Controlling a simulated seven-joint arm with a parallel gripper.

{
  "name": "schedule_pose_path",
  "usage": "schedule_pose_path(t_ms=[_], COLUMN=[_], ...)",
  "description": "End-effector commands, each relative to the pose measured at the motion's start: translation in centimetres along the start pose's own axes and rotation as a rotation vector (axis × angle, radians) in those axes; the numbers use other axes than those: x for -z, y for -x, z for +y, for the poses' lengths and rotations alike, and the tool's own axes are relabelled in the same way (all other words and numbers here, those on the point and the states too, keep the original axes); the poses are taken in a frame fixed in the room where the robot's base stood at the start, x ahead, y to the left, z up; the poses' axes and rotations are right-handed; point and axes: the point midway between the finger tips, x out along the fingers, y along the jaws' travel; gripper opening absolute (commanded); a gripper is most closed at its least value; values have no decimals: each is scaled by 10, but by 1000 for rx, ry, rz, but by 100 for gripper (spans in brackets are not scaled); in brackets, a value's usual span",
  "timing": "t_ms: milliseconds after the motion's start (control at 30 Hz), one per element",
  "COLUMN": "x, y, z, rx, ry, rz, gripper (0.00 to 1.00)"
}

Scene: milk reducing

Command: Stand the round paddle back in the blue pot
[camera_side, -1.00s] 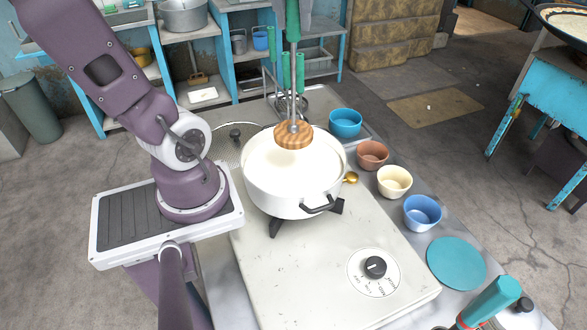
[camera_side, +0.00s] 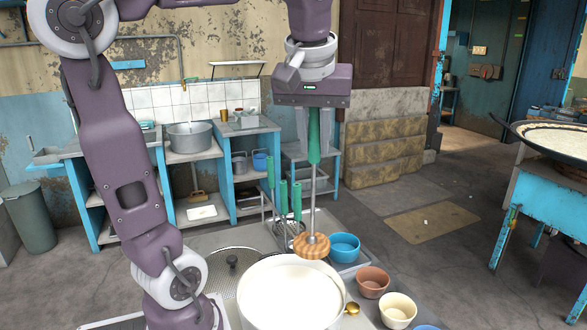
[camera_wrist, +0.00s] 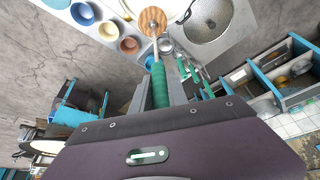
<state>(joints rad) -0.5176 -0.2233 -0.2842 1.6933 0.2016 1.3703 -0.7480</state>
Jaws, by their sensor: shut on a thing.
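The round paddle (camera_side: 312,246) has a striped wooden disc, a thin metal rod and a green handle. My gripper (camera_side: 314,148) is shut on the green handle and holds the paddle upright, disc down. In the wrist view the disc (camera_wrist: 152,21) shows beyond my gripper (camera_wrist: 160,92). The disc appears above the far right rim of the white milk pot in the side view, clear of the milk. The blue pot (camera_side: 344,249) stands just right of the disc, with its open top visible. I cannot tell how far apart they are in depth.
The white milk pot (camera_side: 285,312) is in front. Several green-handled tools (camera_side: 283,197) stand close left of the paddle. A brown bowl (camera_side: 372,284) and a cream bowl (camera_side: 398,312) are right of the pot. A mesh strainer (camera_side: 232,262) lies left.

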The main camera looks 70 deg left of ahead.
Motion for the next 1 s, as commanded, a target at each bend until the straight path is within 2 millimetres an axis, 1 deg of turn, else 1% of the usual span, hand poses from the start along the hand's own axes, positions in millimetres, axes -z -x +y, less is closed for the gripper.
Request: schedule_pose_path(t_ms=[33, 67, 100, 167, 200, 267, 300, 367, 400, 500, 600, 700, 833, 1000], x=[20, 33, 50, 78, 97, 125, 143, 166, 180, 206, 220, 227, 227, 220], y=[-10, -16, -26, -44, -58, -82, -101, -128, -146, -185, -212, -226, -234, -248], z=[9, 14, 21, 31, 37, 44, 48, 53, 55, 59, 61, 62, 62, 62], rx=[1, 1, 1, 3, 5, 8, 10, 11, 12, 11, 8, 7, 6, 6], ry=[-2, -3, -2, 1, 2, 7, 11, 14, 16, 16, 14, 12, 11, 11], rz=[-6, -6, -5, -4, -3, -2, -2, -2, -1, 1, 1, 2, 3, 1], gripper=[0, 0, 0, 0, 0, 0, 0, 0, 0, 0, 0, 0, 0, 0])
